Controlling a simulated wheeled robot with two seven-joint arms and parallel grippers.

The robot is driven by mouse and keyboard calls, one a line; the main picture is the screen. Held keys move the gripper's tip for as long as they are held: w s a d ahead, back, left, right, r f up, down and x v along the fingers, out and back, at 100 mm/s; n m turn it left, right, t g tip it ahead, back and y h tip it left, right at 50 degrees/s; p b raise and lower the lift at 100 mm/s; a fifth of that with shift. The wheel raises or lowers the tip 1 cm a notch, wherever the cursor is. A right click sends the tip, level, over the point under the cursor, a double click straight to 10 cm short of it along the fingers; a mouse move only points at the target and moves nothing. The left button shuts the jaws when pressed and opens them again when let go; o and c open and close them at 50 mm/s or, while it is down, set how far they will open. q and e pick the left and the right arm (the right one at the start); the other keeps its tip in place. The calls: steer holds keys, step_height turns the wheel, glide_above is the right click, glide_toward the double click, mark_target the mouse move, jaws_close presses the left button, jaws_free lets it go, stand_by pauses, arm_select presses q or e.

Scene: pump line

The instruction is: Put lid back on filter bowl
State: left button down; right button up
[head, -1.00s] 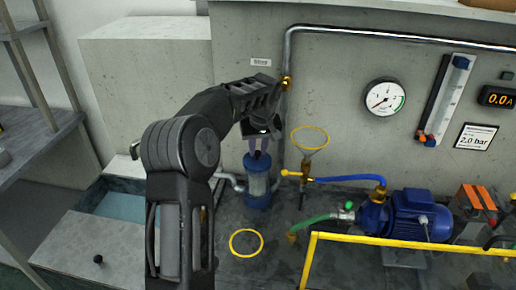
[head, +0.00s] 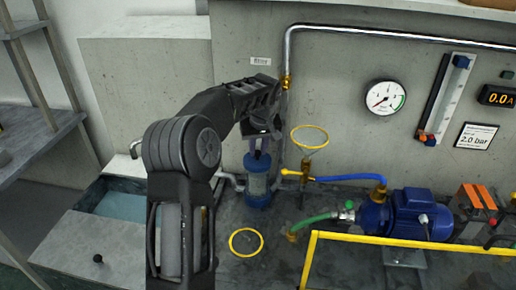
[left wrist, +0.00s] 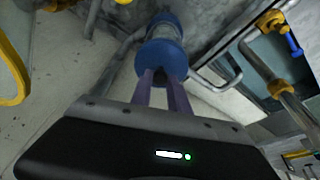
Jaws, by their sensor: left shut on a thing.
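The filter bowl (head: 257,185) stands upright on the floor by the concrete wall, with a clear middle and a blue base. The blue lid (head: 257,161) is at its top, directly above the clear part; I cannot tell whether it is fully seated. My left gripper (head: 261,148) points down from above and is shut on the lid. In the left wrist view the fingers (left wrist: 163,88) meet the lid's blue disc (left wrist: 162,58), which hides most of the bowl. My right gripper is not in view.
A yellow ring (head: 246,242) is marked on the floor in front of the bowl. A valve (head: 304,172) with another yellow ring (head: 310,137) stands to its right. The blue pump (head: 410,213) and yellow rail (head: 400,243) are farther right. A water basin (head: 122,206) lies left.

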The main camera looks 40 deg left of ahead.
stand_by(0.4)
arm_select(q)
steer(key=c, duration=1.2)
jaws_free()
steer(key=shift+o, duration=0.3)
steer(key=o, duration=0.5)
steer(key=shift+c, duration=0.2)
steer(key=shift+r, duration=0.1)
steer(key=shift+r+p, duration=2.6)
steer(key=shift+r, duration=0.8)
